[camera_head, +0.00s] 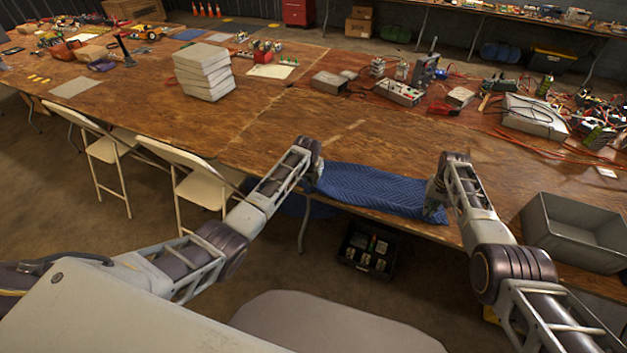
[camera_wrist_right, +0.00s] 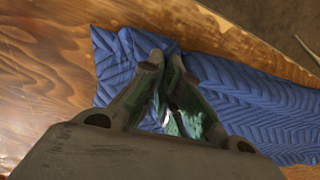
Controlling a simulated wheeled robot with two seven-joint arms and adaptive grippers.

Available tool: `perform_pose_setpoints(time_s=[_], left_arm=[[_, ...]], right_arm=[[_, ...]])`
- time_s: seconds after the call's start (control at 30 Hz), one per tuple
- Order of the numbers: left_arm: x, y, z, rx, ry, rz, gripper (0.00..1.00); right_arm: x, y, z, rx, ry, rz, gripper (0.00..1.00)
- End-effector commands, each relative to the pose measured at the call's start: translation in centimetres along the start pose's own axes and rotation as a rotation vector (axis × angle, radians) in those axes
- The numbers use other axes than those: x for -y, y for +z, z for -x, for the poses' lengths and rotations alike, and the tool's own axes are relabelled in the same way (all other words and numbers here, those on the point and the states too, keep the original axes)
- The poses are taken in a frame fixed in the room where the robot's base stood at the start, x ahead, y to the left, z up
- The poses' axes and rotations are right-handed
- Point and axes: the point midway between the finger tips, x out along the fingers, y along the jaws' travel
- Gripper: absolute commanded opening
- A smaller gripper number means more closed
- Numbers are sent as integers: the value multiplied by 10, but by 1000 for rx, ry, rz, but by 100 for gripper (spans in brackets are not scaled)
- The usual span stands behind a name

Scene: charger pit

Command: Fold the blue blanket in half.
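The blue quilted blanket (camera_head: 370,190) lies as a long narrow strip along the table's near edge, between my two grippers. In the right wrist view the blanket (camera_wrist_right: 265,105) runs beneath the fingers, with a crease rising at the fingertips. My right gripper (camera_wrist_right: 165,60) has its fingertips almost together with blue cloth between them, pinching the blanket near its right end. It also shows in the head view (camera_head: 435,215). My left gripper (camera_head: 312,184) is at the blanket's left end; its fingers are too small and partly hidden to tell whether they hold cloth.
A grey open bin (camera_head: 575,232) stands on the table to the right of my right arm. The wooden table (camera_head: 270,130) is bare beyond the blanket. Electronics and tools crowd its far right side. Folding chairs (camera_head: 200,180) stand at left, and a black crate (camera_head: 368,248) sits below.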

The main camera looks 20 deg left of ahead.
Motion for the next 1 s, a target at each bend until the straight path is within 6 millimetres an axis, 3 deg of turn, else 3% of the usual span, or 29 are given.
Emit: perform_pose_setpoints(time_s=[0.4, 1.0], left_arm=[[0, 1, -2, 2, 0, 0, 0], [22, 1, -1, 0, -1, -1, 42]], right_arm=[[0, 0, -2, 1, 0, 0, 0], [-22, 1, -2, 0, 2, 0, 42]])
